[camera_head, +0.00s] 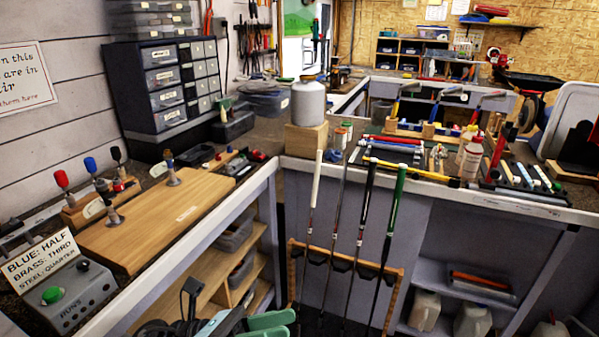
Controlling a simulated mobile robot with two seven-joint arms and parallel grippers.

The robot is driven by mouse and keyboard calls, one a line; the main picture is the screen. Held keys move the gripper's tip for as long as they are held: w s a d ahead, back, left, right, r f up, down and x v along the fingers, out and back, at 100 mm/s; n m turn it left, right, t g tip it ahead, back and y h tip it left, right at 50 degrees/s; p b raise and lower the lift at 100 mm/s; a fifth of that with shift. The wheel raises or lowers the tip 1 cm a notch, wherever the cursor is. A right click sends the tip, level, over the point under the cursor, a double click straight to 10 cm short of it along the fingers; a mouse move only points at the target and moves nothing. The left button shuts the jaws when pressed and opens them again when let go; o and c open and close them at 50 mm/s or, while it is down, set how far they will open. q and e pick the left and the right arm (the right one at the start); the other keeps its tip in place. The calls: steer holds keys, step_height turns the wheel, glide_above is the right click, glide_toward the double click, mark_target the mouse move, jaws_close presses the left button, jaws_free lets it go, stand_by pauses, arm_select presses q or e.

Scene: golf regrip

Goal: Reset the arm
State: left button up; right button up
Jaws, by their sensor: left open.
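My left gripper (284,324) is at the bottom edge, left of centre, with two green fingers apart and nothing seen between them. It is in front of the shelves under the left bench, clear of the bench top. Several golf clubs stand upright in a wooden rack (294,270) just right of it. They include one with a white grip (317,178), one with a black grip (368,190) and one with a green grip (397,190). The lower part of my left arm is cut off by the frame. My right gripper is not in view.
The left bench holds a wooden board (165,225) with clamps and a grey box with a green button (52,295). A white canister (308,103) stands on a wooden block at the corner. Tools and bottles crowd the right bench (490,200).

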arm_select(q)
steer(key=s+a+f+n+t+y+p, duration=0.1)
steer(key=a+f+n+t+y, duration=0.35)
steer(key=n, duration=0.65)
steer(key=s+a+f+n+t+y, duration=0.1)
steer(key=a+f+n+t+y, duration=0.1)
steer(key=f+n+t+y, duration=0.65)
steer(key=s+a+f+n+t+y+p, duration=0.15)
steer(key=a+f+n, duration=0.3)
steer(key=n, duration=0.95)
steer(key=s+a+f+n+g+y, duration=0.2)
steer(key=s+f+n+g, duration=0.1)
steer(key=s+f+n, duration=0.2)
steer(key=s+a+f+n+g+y, duration=0.3)
steer(key=s+f+n, duration=0.3)
steer(key=s+f, duration=0.4)
steer(key=s+g, duration=0.1)
steer(key=s, duration=0.2)
steer(key=shift+s+a+f, duration=0.15)
steer(key=shift+s+a, duration=0.05)
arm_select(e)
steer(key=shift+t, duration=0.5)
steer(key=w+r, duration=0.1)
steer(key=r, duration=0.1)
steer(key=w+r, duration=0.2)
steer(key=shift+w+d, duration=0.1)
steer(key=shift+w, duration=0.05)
arm_select(q)
steer(key=shift+c, duration=0.8)
steer(key=shift+a, duration=0.15)
